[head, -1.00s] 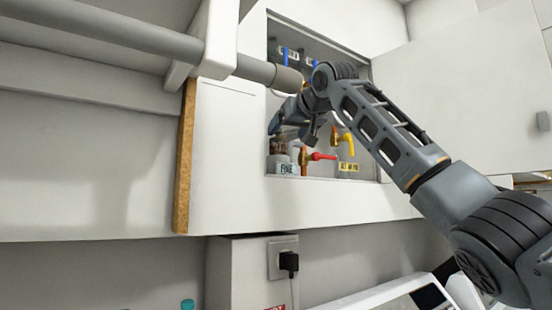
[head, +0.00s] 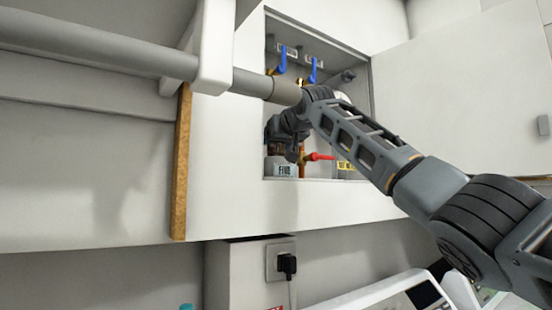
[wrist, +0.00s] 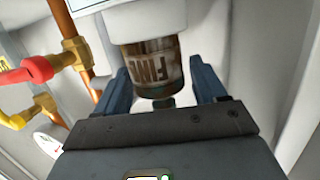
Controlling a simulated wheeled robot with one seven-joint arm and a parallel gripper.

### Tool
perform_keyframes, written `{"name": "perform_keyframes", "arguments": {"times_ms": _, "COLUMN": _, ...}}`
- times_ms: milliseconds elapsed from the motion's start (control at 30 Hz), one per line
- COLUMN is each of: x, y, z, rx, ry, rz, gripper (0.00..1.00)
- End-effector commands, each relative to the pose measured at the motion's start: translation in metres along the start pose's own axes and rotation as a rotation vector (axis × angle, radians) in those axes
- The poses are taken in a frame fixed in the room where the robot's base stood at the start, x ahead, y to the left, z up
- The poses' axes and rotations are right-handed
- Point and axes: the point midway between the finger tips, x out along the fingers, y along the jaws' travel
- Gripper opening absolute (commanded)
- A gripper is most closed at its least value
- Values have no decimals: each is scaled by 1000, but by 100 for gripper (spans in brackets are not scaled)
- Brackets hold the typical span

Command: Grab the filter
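The filter (wrist: 150,68) is a brownish see-through cup marked "FINE", joined to a white cap or body (wrist: 145,22) in the wrist view. My gripper (wrist: 159,76) is open, with one blue-grey finger on each side of the cup. A gap shows between the cup and the right finger. The left finger is close to the cup; contact cannot be told. In the head view my gripper (head: 286,146) is inside the wall cabinet and hides most of the filter. A white part labelled "FINE" (head: 285,169) shows just below it.
A red-handled valve (head: 320,157) on copper pipe stands right beside the filter. Blue-handled valves (head: 282,62) are higher in the cabinet. The cabinet's side walls and bottom edge (head: 330,182) leave little room. The cabinet door (head: 450,90) is open at the right. A grey rail (head: 130,45) crosses the upper left.

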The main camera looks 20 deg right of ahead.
Motion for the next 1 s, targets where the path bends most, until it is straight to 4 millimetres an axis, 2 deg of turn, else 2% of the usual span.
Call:
{"name": "perform_keyframes", "arguments": {"times_ms": 67, "x": 0, "y": 0, "z": 0, "rx": 0, "ry": 0, "rz": 0, "gripper": 63}}
{"name": "perform_keyframes", "arguments": {"times_ms": 500, "x": 0, "y": 0, "z": 0, "rx": 0, "ry": 0, "rz": 0, "gripper": 21}}
{"name": "perform_keyframes", "arguments": {"times_ms": 833, "x": -1, "y": 0, "z": -4, "rx": 0, "ry": 1, "rz": 0, "gripper": 21}}
{"name": "perform_keyframes", "arguments": {"times_ms": 1000, "x": -4, "y": 0, "z": -18, "rx": 1, "ry": 3, "rz": 0, "gripper": 21}}
